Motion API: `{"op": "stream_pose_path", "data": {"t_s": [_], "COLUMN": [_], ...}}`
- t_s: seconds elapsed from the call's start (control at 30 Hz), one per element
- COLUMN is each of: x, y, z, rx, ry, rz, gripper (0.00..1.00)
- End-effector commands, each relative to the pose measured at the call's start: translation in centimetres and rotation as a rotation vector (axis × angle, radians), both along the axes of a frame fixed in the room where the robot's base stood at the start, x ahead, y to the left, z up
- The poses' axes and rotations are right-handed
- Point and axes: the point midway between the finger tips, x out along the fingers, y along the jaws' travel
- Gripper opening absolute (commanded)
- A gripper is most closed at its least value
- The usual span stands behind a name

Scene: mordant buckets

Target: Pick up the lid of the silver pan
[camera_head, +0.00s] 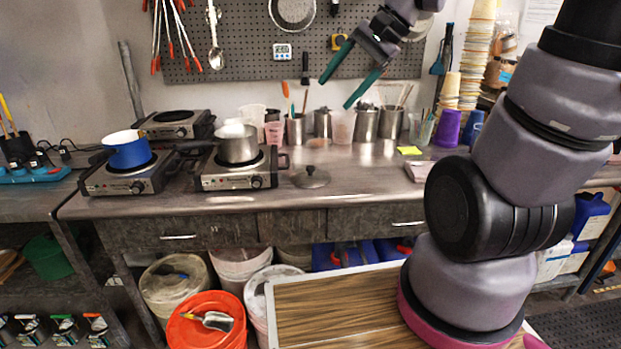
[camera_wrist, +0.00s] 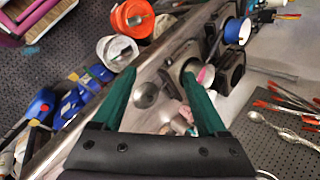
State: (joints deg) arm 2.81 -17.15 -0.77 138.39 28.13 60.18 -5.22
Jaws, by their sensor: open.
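The silver pan (camera_head: 237,146) stands on the front middle hot plate, with its dark handle to the left. Its round grey lid (camera_head: 311,179) with a small knob lies on the metal counter to the right of that hot plate, off the pan. In the wrist view the lid (camera_wrist: 146,95) shows between my fingers, well beyond them. My gripper (camera_head: 335,94) is open and empty, high above the counter and to the right of the lid. Its green fingers (camera_wrist: 158,73) are spread wide in the wrist view.
A blue pan (camera_head: 127,150) sits on the left hot plate. Metal cups (camera_head: 366,123) and utensils line the back of the counter. A pegboard (camera_head: 250,62) with hanging tools is behind. An orange bucket (camera_head: 205,318) is below. Counter around the lid is mostly clear.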

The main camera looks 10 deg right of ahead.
Motion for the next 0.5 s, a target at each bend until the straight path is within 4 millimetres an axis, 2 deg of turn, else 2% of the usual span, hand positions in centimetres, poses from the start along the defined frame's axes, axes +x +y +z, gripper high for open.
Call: {"op": "stream_pose_path", "data": {"t_s": [0.03,0.23,0.37,0.5], "x": [1.4,7.1,11.2,15.6], "y": [0.6,2.5,2.8,2.1], "z": [-1.1,-4.6,-7.5,-11.7], "rx": [0.068,0.341,0.509,0.675], "ry": [0.064,0.257,0.364,0.457], "rz": [-0.035,-0.205,-0.343,-0.513], "gripper": [0.75,0.75,0.75,0.75]}}
